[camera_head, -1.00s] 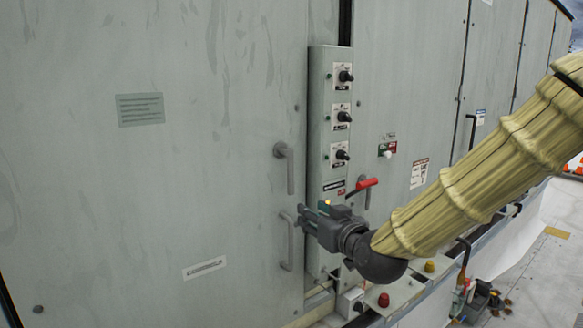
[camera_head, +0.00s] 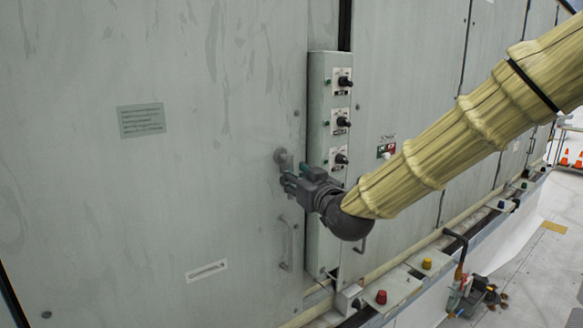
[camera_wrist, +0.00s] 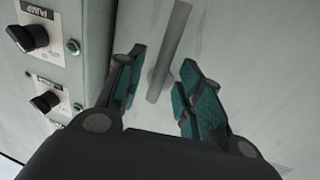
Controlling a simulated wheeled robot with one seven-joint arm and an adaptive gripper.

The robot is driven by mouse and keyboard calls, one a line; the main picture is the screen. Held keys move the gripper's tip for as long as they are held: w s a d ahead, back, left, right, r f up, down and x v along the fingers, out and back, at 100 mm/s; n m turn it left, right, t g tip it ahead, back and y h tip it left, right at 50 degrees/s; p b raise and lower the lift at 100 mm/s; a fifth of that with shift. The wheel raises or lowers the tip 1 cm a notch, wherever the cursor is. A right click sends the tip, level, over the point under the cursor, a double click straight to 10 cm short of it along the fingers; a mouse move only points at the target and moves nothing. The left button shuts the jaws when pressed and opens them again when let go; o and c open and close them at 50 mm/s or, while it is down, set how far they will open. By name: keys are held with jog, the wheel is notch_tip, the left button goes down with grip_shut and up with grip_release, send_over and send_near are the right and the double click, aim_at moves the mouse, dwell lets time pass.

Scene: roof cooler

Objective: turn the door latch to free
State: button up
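The door latch (camera_head: 281,156) is a grey lever on a round boss near the right edge of the large grey door (camera_head: 150,190). Its lower part is hidden behind my gripper (camera_head: 288,183) in the head view. In the wrist view the latch's grey bar (camera_wrist: 170,45) runs between the two teal-padded fingers of my gripper (camera_wrist: 162,68). The fingers are open, one on each side of the bar, with a gap visible on both sides. I cannot tell how deep the bar sits between them.
A control box (camera_head: 317,130) with several black knobs stands just right of the latch; it also shows at left in the wrist view (camera_wrist: 75,65). A fixed grey handle (camera_head: 287,245) is below. A ledge with a red button (camera_head: 381,297) runs along the bottom.

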jog(key=shift+p+x, duration=0.55)
jog(key=shift+x, duration=1.05)
grip_shut()
